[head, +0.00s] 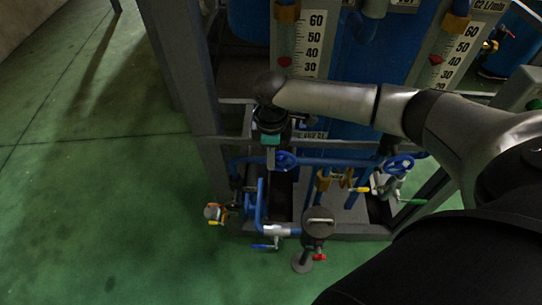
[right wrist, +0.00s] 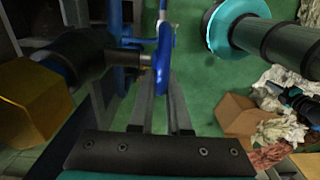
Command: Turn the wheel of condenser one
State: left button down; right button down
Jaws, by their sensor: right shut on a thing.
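A blue handwheel (head: 287,160) sits on a blue pipe at the lower left of the frame. In the right wrist view the wheel (right wrist: 163,48) shows nearly edge-on, on a short metal stem. My right gripper (head: 271,163) reaches down from above to the wheel's left side. In the right wrist view the fingers of my right gripper (right wrist: 160,82) are shut on the wheel's rim. A second blue handwheel (head: 400,164) stands further right, apart from the gripper. No label shows which condenser each wheel belongs to. My left gripper is not in view.
Flow gauges (head: 309,45) with number scales stand above the wheels. A grey frame post (head: 190,75) is left of the gripper. Valves with a red handle (head: 319,257) and a yellow handle (head: 358,189) are lower down. Green floor (head: 90,200) is clear at left.

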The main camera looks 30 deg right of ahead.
jog(key=shift+a+g+h+p, duration=0.15)
jog(key=shift+g+h+p, duration=0.25)
jog(key=shift+p, duration=0.8)
jog(key=shift+w+f+h+p, duration=0.1)
jog(key=shift+f+h+p, duration=0.15)
jog(key=shift+h+p, duration=0.2)
jog(key=c, duration=0.9)
grip_release()
jog(key=r, duration=0.5)
jog(key=w+a+r, duration=0.1)
jog(key=r, duration=0.4)
jog(key=a+r, duration=0.1)
jog(key=r, duration=0.4)
jog(key=shift+w+a+p, duration=0.2)
jog(key=shift+w+p, duration=0.05)
jog(key=shift+p, duration=0.05)
